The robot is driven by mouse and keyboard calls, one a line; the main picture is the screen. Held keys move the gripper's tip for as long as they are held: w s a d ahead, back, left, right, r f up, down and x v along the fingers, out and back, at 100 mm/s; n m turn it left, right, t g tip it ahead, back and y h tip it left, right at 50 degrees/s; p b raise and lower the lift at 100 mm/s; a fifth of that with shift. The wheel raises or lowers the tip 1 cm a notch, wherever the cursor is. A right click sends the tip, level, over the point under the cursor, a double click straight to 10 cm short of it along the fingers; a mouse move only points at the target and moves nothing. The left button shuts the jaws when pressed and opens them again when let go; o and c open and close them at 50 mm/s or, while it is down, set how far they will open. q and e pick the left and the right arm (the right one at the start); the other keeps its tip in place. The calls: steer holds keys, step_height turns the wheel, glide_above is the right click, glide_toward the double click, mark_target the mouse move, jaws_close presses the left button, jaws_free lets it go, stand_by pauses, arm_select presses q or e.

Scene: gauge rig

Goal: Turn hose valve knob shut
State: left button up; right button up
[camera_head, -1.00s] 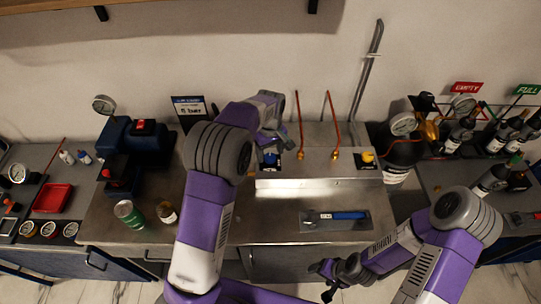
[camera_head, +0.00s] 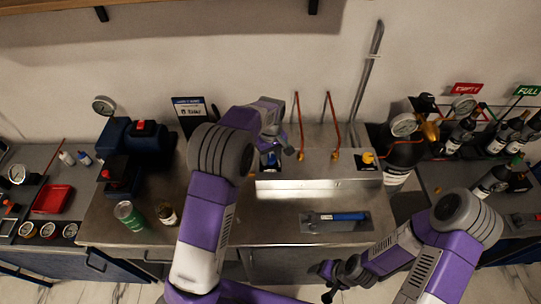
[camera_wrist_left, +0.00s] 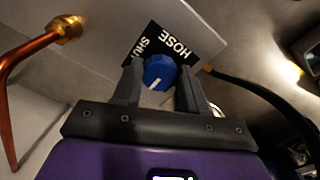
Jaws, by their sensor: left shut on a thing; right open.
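The blue hose valve knob (camera_wrist_left: 159,73) sits between the two fingers of my left gripper (camera_wrist_left: 160,82) in the left wrist view. Its white pointer line points down and slightly left there, away from the black label (camera_wrist_left: 172,44) reading HOSE and SHU, the rest of that word being hidden. My left gripper (camera_head: 271,154) is shut on the knob at the panel in the head view, where my wrist partly covers it. My right gripper (camera_head: 327,280) is empty and open, low in front of the bench.
A yellow knob (camera_head: 367,157) is on the same panel to the right. Copper pipes (camera_head: 334,120) rise beside the valve. A blue-handled tool (camera_head: 347,216) lies on the bench tray. A green can (camera_head: 129,214) and a small jar (camera_head: 167,213) stand at left.

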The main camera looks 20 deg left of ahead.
arm_select(q)
steer(key=m+p, duration=0.1)
steer(key=m, duration=0.3)
steer(key=m+p, duration=0.1)
steer(key=m, duration=0.3)
steer(key=shift+a+m, duration=0.1)
steer(key=shift+m, duration=0.2)
steer(key=m, duration=0.4)
steer(key=shift+p, duration=0.35)
steer(key=m, duration=0.5)
steer(key=shift+a+p, duration=0.1)
steer(key=shift+p, duration=0.25)
steer(key=shift+m, duration=0.3)
steer(key=o, duration=1.1)
steer(key=shift+c, duration=0.2)
steer(key=shift+r, duration=0.15)
